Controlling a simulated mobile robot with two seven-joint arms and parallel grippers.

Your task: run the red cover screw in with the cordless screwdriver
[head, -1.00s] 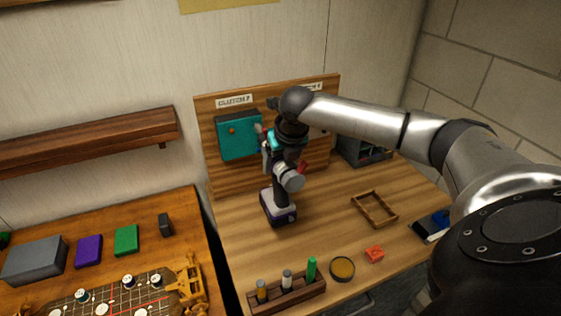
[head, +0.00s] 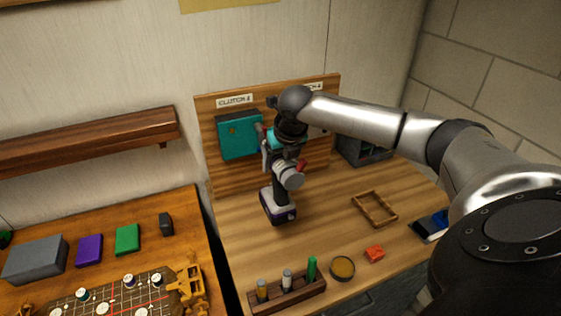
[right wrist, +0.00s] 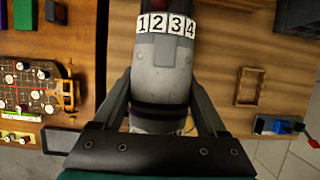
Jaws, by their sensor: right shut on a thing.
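The teal cover box (head: 240,140) is mounted on the upright wooden panel at the back of the bench. A small dull spot shows on its front; I cannot tell whether it is the red screw. My right gripper (right wrist: 163,100) is shut on the grey body of the cordless screwdriver (right wrist: 163,60), whose collar is marked 1 2 3 4. In the head view the screwdriver (head: 278,206) is upright, with its battery base low and its nose near the right side of the box. The arm hides much of the tool, and contact between bit and screw cannot be seen.
A dark bin (head: 362,150) is at the back right. A second table with colored boxes is at left.

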